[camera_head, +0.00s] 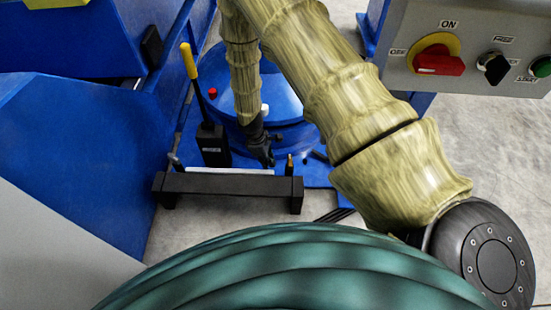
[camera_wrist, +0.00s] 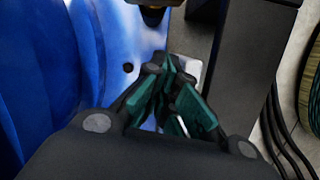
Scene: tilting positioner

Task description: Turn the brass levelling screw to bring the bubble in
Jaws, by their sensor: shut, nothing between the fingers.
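My gripper (camera_head: 266,161) points down above the blue base in the head view, behind the black bar. In the wrist view its green-padded fingers (camera_wrist: 168,68) are drawn together at the tips, with nothing seen held. A small brass-coloured piece (camera_head: 290,158), which looks like the levelling screw, stands just right of the gripper, apart from it. A brass-coloured edge (camera_wrist: 152,3), perhaps the same screw, shows at the top of the wrist view, beyond the fingertips and cut off by the frame. No bubble can be made out in either view.
A black bar (camera_head: 228,184) on short feet stands in front of the gripper. A black box with a yellow-handled lever (camera_head: 190,62) is to the left. Blue machine walls (camera_head: 90,140) close in the left side. A grey switch panel (camera_head: 470,40) is upper right.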

